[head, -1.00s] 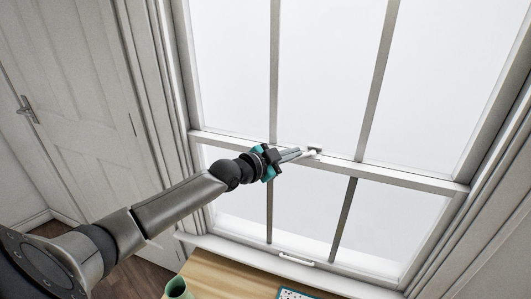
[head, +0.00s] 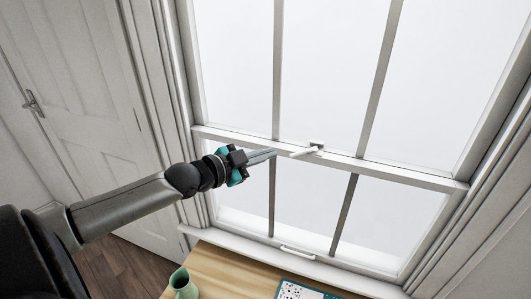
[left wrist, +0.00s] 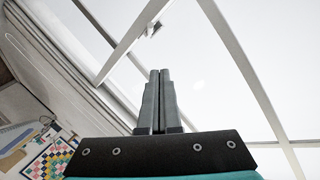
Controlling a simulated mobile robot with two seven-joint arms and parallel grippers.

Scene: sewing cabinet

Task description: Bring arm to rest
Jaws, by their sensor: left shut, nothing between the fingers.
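My left gripper (head: 272,153) reaches in from the left in the head view, its two fingers closed together with nothing between them. In the left wrist view the same fingers (left wrist: 159,75) lie side by side and point toward the window. The sash window (head: 320,163) fills the middle and right of the head view. A small white latch (head: 308,151) sits on its middle rail, a little right of my fingertips and apart from them. It also shows near the top of the left wrist view (left wrist: 153,29). My right gripper is out of view.
A wooden cabinet top (head: 230,272) lies below the window, with a green jug (head: 183,284) and a patterned board (head: 304,291) on it. A white handle (head: 297,254) is on the lower window rail. A white panelled door (head: 75,110) stands at the left.

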